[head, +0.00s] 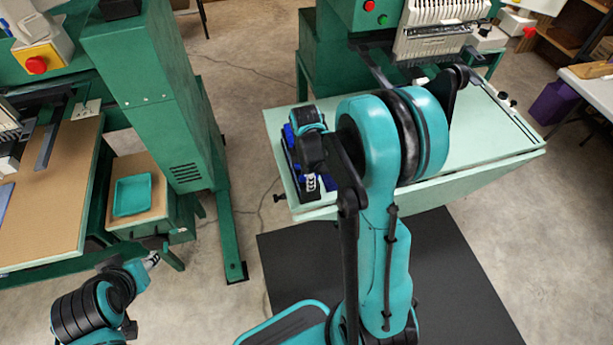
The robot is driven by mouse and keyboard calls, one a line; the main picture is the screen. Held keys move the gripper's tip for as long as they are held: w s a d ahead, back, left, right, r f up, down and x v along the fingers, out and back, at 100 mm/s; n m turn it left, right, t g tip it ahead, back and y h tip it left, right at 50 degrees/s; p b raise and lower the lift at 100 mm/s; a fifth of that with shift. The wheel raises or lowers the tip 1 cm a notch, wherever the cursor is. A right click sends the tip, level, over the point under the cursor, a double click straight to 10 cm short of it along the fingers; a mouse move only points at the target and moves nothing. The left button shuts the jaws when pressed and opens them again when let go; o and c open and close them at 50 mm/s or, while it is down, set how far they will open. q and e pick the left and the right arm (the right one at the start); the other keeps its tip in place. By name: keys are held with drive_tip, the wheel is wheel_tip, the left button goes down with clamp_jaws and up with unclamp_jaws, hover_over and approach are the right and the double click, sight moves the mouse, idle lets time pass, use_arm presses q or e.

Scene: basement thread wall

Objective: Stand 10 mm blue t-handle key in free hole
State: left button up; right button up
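A blue object (291,152), perhaps the key stand, sits at the left end of the pale green machine table (480,145). My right arm and gripper cover most of it. My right gripper (311,184) points down over the front of the blue object at the table's left edge. Its fingertips are small here, and I cannot tell whether they hold anything. I cannot make out the 10 mm t-handle key or a free hole. My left gripper (153,260) is low at the left, away from the table, and its finger opening is unclear.
A green machine (385,20) with a white head stands behind the table. A green column (150,100) and a stand with a teal tray (132,194) are at left. A dark mat (450,280) lies on the floor. The table's right part is clear.

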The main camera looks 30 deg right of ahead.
wheel_tip(320, 180, up, 12)
drive_tip(key=shift+a, duration=0.3)
drive_tip(key=shift+s+a+r, duration=0.1)
drive_tip(key=s+a+r+m+t, duration=0.3)
drive_tip(key=s+a+m+t, duration=0.4)
drive_tip(key=m, duration=0.8)
drive_tip(key=shift+s+a, duration=1.35)
drive_tip(key=shift+s, duration=0.55)
drive_tip(key=shift+r, duration=0.1)
drive_tip(key=shift+a, duration=0.15)
